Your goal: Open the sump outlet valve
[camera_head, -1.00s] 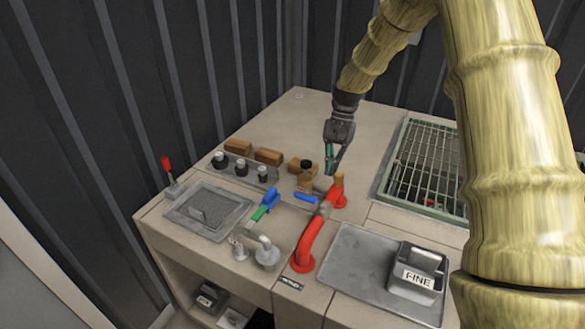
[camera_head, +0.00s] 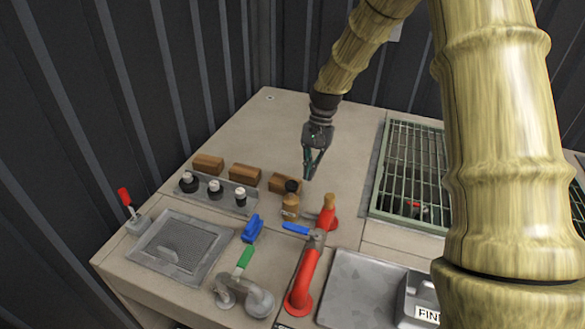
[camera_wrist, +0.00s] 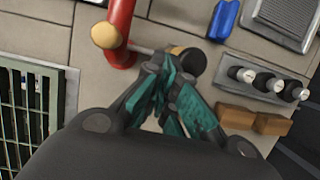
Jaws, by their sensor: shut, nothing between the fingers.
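No readable label marks the sump outlet valve. A red pipe (camera_head: 303,280) with a blue lever (camera_head: 296,228) and a brass-coloured cap stands on the counter; its upper end (camera_wrist: 122,30) shows in the wrist view. Behind it is a brass fitting (camera_head: 290,208) with a black knob (camera_head: 292,186), partly hidden by the fingers in the wrist view (camera_wrist: 191,58). A grey pipe (camera_head: 258,300) with a green lever (camera_head: 244,262) stands at the front. My gripper (camera_head: 308,176) is shut and empty, pointing down near the black knob. Its teal fingertips also show in the wrist view (camera_wrist: 160,68).
Several black-and-white knobs (camera_head: 215,190) and brown blocks (camera_head: 245,174) lie left of my gripper. A blue object (camera_head: 252,229) sits beside a mesh tray (camera_head: 178,246). A red-tipped lever (camera_head: 125,198) is far left; a green grating (camera_head: 413,165) is right. The rear counter is clear.

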